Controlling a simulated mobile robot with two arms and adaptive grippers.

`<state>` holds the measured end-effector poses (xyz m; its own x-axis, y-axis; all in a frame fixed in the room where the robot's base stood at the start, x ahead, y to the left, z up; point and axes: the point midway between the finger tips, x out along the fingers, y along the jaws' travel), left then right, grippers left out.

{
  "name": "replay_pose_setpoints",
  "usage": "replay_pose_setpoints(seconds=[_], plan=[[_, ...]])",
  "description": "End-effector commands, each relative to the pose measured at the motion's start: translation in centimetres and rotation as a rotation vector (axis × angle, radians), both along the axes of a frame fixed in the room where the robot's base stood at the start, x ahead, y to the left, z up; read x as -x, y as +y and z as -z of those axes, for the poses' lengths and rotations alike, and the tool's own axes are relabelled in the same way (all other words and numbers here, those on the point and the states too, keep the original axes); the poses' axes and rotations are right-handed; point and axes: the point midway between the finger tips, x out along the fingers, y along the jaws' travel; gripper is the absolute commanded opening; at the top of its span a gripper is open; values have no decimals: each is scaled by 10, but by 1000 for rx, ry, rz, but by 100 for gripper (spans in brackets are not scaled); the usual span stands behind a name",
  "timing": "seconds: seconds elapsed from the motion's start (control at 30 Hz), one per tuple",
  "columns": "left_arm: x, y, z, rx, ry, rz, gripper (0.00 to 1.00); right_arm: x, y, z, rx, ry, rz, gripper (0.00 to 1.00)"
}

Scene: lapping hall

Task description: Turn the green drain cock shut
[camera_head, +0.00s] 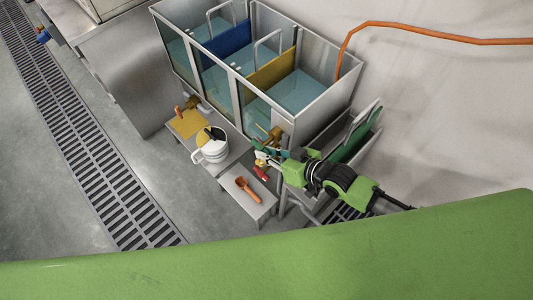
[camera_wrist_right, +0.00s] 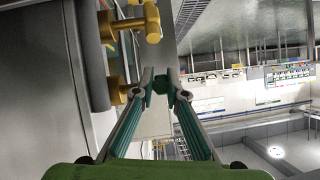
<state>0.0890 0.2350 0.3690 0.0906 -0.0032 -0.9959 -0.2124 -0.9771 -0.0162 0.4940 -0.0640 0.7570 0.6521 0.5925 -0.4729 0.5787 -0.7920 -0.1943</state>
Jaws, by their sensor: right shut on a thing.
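My right gripper (camera_head: 262,152) reaches in from the right, below the front of the right-hand tank. In the right wrist view its two fingertips (camera_wrist_right: 160,85) are closed around a small green piece, the handle of the drain cock (camera_wrist_right: 161,86). Brass fittings (camera_wrist_right: 117,90) show just left of the fingers, and another brass part (camera_wrist_right: 150,22) is above. In the head view a brass cock body (camera_head: 275,134) sits on the tank front beside the gripper; its green handle is mostly hidden by the fingers. How far the handle is turned cannot be told. My left gripper is not in view.
Steel tanks (camera_head: 318,110) hold water. A white bucket (camera_head: 211,152) stands on a low bench, beside a yellow cloth (camera_head: 187,124) and another brass cock (camera_head: 191,102). An orange scoop (camera_head: 246,188) and a red item (camera_head: 261,174) lie nearby. A floor grating (camera_head: 90,150) runs at left.

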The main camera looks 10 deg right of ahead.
Motion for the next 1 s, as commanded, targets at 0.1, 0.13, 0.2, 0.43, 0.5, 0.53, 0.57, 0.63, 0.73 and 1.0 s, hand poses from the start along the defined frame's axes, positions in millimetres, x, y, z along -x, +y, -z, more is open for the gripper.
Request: replay_pose_setpoints(seconds=[0.1,0.13,0.2,0.43,0.5,0.53,0.57,0.63,0.73,1.0], plan=[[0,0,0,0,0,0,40,-1,0,-2,-4,-7,1,0],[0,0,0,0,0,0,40,-1,0,-2,-4,-7,1,0],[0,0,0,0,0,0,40,-1,0,-2,-4,-7,1,0],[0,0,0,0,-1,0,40,-2,0,-2,-4,-7,1,30],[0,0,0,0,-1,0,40,-1,0,-2,-4,-6,1,30],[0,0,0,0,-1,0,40,-1,0,-1,-3,-5,1,30],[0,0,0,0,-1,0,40,-1,0,-1,-3,-5,1,30],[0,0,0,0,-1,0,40,-1,0,-1,-3,-4,1,30],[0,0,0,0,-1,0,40,0,0,-1,-2,-3,1,30],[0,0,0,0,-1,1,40,18,-17,-12,-1,-1,0,30]])
